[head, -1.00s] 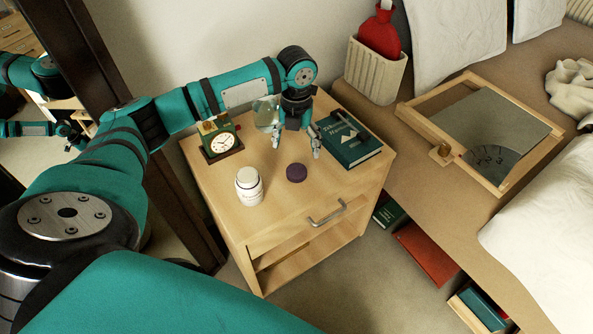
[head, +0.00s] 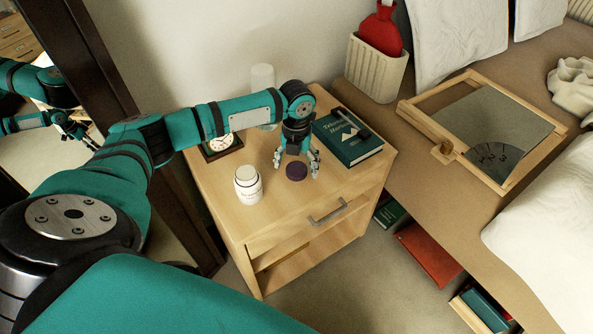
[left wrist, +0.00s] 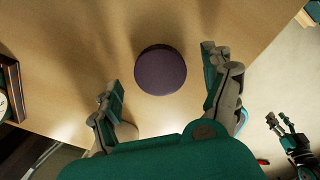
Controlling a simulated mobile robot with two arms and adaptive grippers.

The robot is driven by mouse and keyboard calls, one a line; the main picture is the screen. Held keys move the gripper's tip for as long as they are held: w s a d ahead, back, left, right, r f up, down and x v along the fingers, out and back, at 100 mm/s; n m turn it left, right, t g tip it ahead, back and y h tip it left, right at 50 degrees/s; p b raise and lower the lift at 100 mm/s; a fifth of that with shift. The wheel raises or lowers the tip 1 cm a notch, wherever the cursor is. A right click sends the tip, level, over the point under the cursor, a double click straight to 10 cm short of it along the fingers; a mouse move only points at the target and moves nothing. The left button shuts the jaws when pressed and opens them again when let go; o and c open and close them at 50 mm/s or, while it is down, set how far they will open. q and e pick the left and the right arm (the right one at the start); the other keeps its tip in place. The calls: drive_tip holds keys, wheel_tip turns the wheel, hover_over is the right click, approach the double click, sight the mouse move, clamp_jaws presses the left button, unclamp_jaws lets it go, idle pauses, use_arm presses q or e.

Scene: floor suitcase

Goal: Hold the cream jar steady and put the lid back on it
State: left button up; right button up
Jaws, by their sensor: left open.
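The white cream jar (head: 248,187) stands upright on the bedside cabinet, left of the lid in the head view. The dark purple round lid (head: 297,171) lies flat on the cabinet top, apart from the jar. It also shows in the left wrist view (left wrist: 160,71). My left gripper (head: 297,170) is open and empty, pointing down over the lid. In the left wrist view its fingers (left wrist: 163,88) stand to either side of the lid, not touching it.
On the wooden cabinet (head: 215,190) a clock (head: 222,143) and a clear glass (head: 262,85) stand behind my left arm. A green book (head: 348,140) with a dark object on it lies right of the gripper. The cabinet top in front of the lid is clear.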

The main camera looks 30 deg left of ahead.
use_arm(q)
drive_tip(key=shift+f, duration=0.5)
use_arm(e)
drive_tip(key=shift+w+r, duration=0.1)
drive_tip(key=shift+r, duration=0.2)
use_arm(q)
drive_tip(key=c, duration=1)
drive_tip(key=shift+o, duration=0.2)
drive_tip(key=shift+r, duration=0.1)
drive_tip(key=shift+r, duration=0.45)
drive_tip(key=r, duration=0.1)
drive_tip(key=r+p, duration=0.1)
drive_tip(key=shift+s+d+r, duration=0.1)
drive_tip(key=shift+d+r, duration=0.25)
drive_tip(key=shift+r, duration=0.05)
drive_tip(key=s+d+p, duration=0.1)
drive_tip(key=s+d, duration=0.2)
drive_tip(key=d, duration=0.4)
drive_tip(key=s+d+r, duration=0.1)
drive_tip(key=s+d, duration=0.2)
drive_tip(key=d, duration=0.4)
drive_tip(key=shift+p, duration=0.4)
use_arm(e)
drive_tip(key=s+f, duration=0.5)
drive_tip(key=f, duration=0.3)
drive_tip(key=shift+d+g, duration=0.3)
drive_tip(key=shift+d, duration=0.1)
